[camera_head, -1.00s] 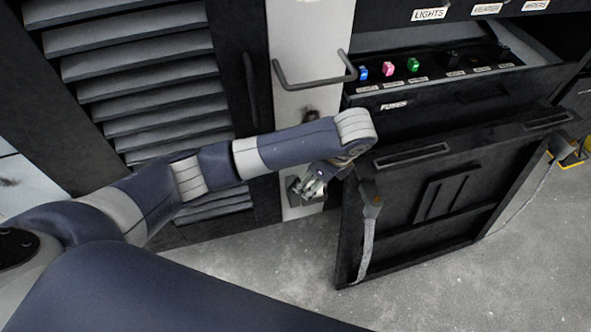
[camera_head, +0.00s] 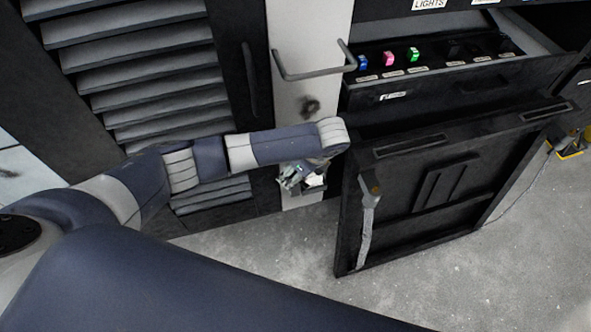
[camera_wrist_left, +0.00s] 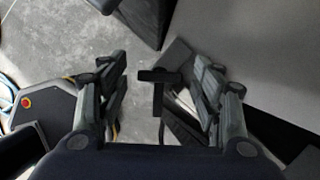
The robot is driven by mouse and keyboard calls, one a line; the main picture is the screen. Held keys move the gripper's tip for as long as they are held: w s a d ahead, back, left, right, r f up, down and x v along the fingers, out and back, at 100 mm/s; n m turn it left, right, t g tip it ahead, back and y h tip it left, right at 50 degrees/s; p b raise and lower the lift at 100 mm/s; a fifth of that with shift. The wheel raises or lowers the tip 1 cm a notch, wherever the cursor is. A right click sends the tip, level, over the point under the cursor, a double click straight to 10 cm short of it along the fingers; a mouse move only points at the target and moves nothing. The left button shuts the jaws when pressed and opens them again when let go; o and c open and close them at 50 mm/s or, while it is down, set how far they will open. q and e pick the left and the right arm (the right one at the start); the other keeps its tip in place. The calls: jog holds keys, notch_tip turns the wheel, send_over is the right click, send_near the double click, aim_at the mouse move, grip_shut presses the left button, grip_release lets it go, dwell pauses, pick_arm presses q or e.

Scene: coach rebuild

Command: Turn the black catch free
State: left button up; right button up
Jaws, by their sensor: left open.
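A black T-shaped catch (camera_wrist_left: 158,78) shows in the left wrist view, with a short crossbar on a narrow stem. It stands between the two spread fingers of my left gripper (camera_wrist_left: 160,98), and I see room on both sides of it. In the head view my left gripper (camera_head: 300,178) points down in front of the foot of the pale post (camera_head: 300,112). It is open and empty. The catch cannot be made out in the head view, where my gripper and wrist cover that spot. My right gripper is not in view.
A bent bar handle (camera_head: 312,74) sticks out above my wrist. A black panel (camera_head: 430,205) with a grey strap (camera_head: 366,225) stands close to the right. A louvred door (camera_head: 140,65) is on the left. A fuse drawer (camera_head: 440,85) is open.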

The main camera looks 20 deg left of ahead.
pick_arm(q)
jog(key=shift+c, duration=0.2)
jog(key=c, duration=1)
jog(key=shift+r+m+p, duration=0.15)
jog(key=shift+m+p, duration=0.35)
jog(key=shift+p, duration=0.35)
jog(key=m+p, duration=0.1)
jog(key=m+t+p, duration=0.1)
jog(key=p, duration=0.1)
jog(key=shift+s+m+h, duration=0.2)
jog(key=shift+m+h, duration=0.2)
jog(key=m+t+p, duration=0.1)
jog(key=m+p, duration=0.1)
jog(key=shift+a+m+h+p, duration=0.1)
jog(key=shift+m+h+p, duration=0.2)
jog(key=shift+h+p, duration=0.1)
jog(key=shift+m, duration=0.5)
jog(key=shift+f+p, duration=0.2)
jog(key=shift+p, duration=0.1)
